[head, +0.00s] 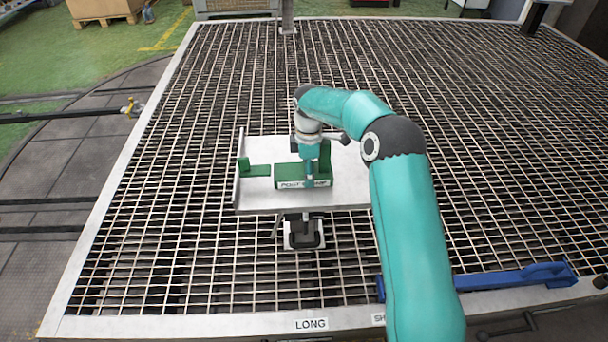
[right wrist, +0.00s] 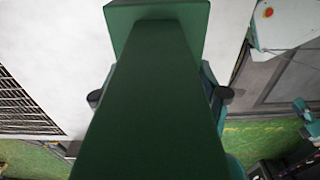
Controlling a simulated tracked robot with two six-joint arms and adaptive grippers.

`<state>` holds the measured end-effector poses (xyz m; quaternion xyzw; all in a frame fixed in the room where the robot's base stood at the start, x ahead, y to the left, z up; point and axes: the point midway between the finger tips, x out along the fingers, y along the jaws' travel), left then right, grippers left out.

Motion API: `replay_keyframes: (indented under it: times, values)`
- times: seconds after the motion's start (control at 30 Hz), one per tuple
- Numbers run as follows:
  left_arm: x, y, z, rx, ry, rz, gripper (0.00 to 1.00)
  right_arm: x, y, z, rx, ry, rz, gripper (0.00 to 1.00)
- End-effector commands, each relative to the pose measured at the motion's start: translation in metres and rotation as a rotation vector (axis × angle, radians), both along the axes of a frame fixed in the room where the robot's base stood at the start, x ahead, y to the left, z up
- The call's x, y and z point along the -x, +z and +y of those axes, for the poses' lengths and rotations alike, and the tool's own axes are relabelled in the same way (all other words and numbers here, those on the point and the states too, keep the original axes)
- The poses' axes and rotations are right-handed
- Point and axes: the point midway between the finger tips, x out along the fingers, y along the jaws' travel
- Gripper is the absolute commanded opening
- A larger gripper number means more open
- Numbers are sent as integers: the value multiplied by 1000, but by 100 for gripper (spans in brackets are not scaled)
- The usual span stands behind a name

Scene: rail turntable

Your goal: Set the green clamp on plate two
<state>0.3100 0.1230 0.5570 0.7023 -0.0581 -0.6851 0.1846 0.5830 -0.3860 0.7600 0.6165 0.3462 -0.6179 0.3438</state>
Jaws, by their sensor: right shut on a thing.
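The green clamp (head: 290,184), with a white "POST CLAMP" label on its front, is over a grey metal plate (head: 352,188) in the middle of the head view. My right gripper (head: 309,172) comes down from above and is shut on the clamp. In the right wrist view the green clamp (right wrist: 155,100) fills the middle, between the fingers. I cannot tell whether its underside touches the plate. No number shows on the plate. My left gripper is not in view.
The plate is above a wide metal grating (head: 180,220). A dark fitting (head: 303,233) shows just in front of the plate. A blue handled tool (head: 515,277) lies near the front right edge, and a "LONG" label (head: 311,324) is on the front rim. The grating's left part is clear.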

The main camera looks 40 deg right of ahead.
Motion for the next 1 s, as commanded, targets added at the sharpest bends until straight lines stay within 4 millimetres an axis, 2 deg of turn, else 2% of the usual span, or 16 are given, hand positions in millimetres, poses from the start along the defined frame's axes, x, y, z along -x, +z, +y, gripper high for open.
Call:
replay_keyframes:
  times: [0.1,0.37,0.4,0.53,0.87,1.0]
  values:
    - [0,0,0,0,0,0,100,-1,-7,0,1,0,-4,14]
    - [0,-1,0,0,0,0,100,-1,-8,0,1,0,-4,14]
    - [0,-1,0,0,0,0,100,0,-8,0,0,1,-1,77]
    - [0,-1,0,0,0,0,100,-1,-8,0,0,1,-2,98]
    - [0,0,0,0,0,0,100,-1,-7,1,0,1,-2,98]
    - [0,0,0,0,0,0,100,-1,1,1,1,2,-3,98]
